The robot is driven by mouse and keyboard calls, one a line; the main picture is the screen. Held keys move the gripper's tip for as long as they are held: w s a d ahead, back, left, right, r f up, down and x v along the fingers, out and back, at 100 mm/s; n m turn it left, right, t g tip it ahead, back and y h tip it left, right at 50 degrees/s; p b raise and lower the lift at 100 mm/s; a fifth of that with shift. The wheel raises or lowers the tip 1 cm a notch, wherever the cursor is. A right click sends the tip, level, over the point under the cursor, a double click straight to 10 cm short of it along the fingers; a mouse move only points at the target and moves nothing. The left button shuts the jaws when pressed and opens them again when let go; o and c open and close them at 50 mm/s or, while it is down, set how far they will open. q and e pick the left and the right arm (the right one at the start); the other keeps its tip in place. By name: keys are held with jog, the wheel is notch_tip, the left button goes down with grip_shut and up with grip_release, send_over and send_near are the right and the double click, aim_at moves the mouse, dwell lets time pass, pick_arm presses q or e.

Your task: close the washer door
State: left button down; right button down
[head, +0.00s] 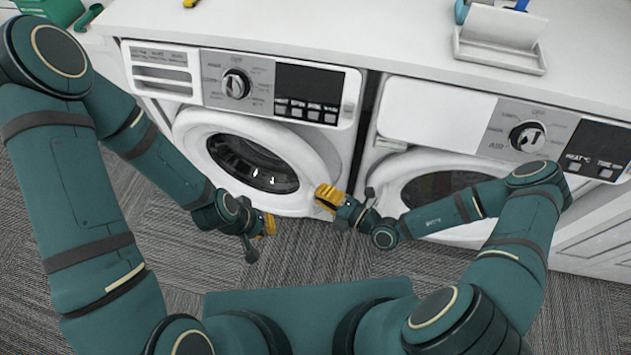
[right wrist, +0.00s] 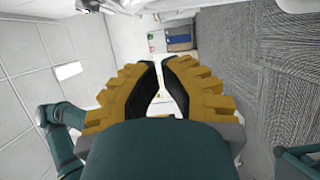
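The left washer's round white door (head: 199,135) with dark glass is in the middle of the head view. It lies against or close to the front; I cannot tell whether a small gap remains. My right gripper (head: 321,197) is at the door's lower right edge; contact is unclear. In the right wrist view its yellow fingers (right wrist: 159,64) are nearly together, with nothing visible held between them. My left gripper (head: 268,224) is below the door, low over the carpet. Its fingers are small and partly hidden, so its opening is unclear.
A second machine (head: 434,115) stands to the right, its round door partly hidden by my right arm. Grey carpet (head: 300,255) is clear in front of the washers.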

jog(key=w+a, duration=0.1)
jog(key=w, duration=0.2)
jog(key=w+a+b, duration=0.1)
jog(key=w+a, duration=0.1)
jog(key=w, duration=0.1)
jog(key=w+a+b, duration=0.1)
jog(key=w+a, duration=0.1)
jog(key=w, duration=0.1)
jog(key=shift+a, duration=0.25)
pick_arm(q)
jog(key=f, duration=0.2)
jog(key=shift+w+f, duration=0.3)
pick_arm(e)
jog(key=shift+w, duration=0.1)
jog(key=shift+d, duration=0.1)
